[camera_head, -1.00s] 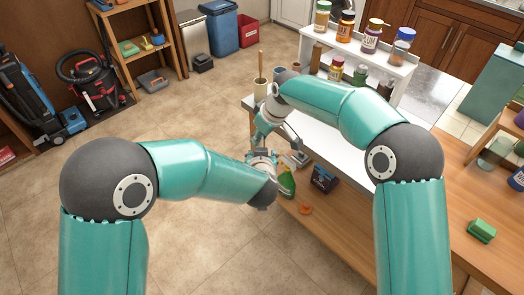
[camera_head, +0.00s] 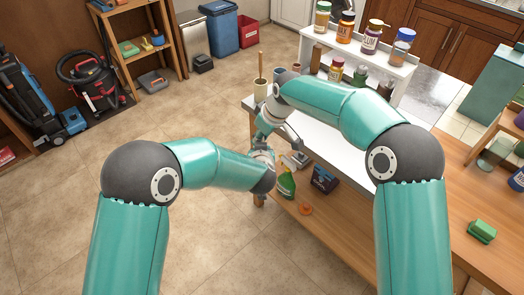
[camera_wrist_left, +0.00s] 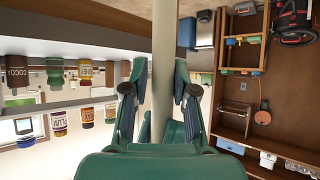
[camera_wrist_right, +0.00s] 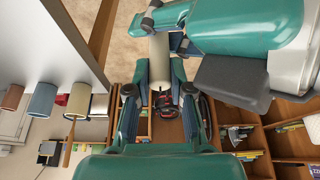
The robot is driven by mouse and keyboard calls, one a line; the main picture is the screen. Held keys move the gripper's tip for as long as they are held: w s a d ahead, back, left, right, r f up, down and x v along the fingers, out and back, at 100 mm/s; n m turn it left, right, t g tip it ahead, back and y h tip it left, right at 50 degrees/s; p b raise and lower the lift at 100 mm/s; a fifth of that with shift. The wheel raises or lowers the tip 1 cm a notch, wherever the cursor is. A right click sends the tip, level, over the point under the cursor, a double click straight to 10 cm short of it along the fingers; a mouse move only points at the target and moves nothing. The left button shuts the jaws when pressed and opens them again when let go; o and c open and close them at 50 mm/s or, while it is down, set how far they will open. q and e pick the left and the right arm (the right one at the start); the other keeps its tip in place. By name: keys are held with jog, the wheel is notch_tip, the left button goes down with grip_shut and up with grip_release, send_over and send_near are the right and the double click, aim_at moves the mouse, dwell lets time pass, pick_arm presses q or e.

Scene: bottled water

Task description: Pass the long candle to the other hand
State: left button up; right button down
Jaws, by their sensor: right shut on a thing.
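The long candle is a pale, smooth cylinder (camera_wrist_left: 163,45). In the left wrist view it runs upright between the fingers of my left gripper (camera_wrist_left: 160,68), which are open with a narrow gap visible on the left side. In the right wrist view the candle (camera_wrist_right: 159,50) sits between the fingers of my right gripper (camera_wrist_right: 160,70), which is shut on it. In the head view my two grippers meet near the table's left end, with the right gripper (camera_head: 262,138) just above the left. The candle is hidden or too small to make out there.
The white-topped table (camera_head: 325,140) lies right of the grippers, with a beige cup (camera_head: 260,90) holding a stick near its corner. A white rack (camera_head: 345,60) carries several jars. A green bottle (camera_head: 286,185) stands on the lower shelf. The floor (camera_head: 60,200) at left is open.

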jog(key=c, duration=0.9)
grip_release()
jog(key=shift+a, duration=0.2)
jog(key=shift+c, duration=0.2)
notch_tip(320, 180, up, 9)
jog(key=shift+w+d+r, duration=0.1)
jog(key=shift+r, duration=0.1)
jog(key=s+d+f+m+t, duration=0.1)
jog(key=d+f+m, duration=0.1)
jog(key=d+f, duration=0.55)
jog(key=s+d+f+m+t, duration=0.15)
jog(key=d+f, duration=0.35)
jog(key=f, duration=0.5)
jog(key=s+a+f+m+g, duration=0.2)
jog(key=s+f+m+g, duration=0.1)
jog(key=s+f, duration=1)
jog(key=s+f+m+g, duration=0.1)
jog(key=s+f+m, duration=0.1)
jog(key=s, duration=0.7)
jog(key=s+a+f+m+g+y, duration=0.1)
jog(key=s+f+m, duration=0.1)
jog(key=s, duration=0.7)
jog(key=shift+f, duration=0.65)
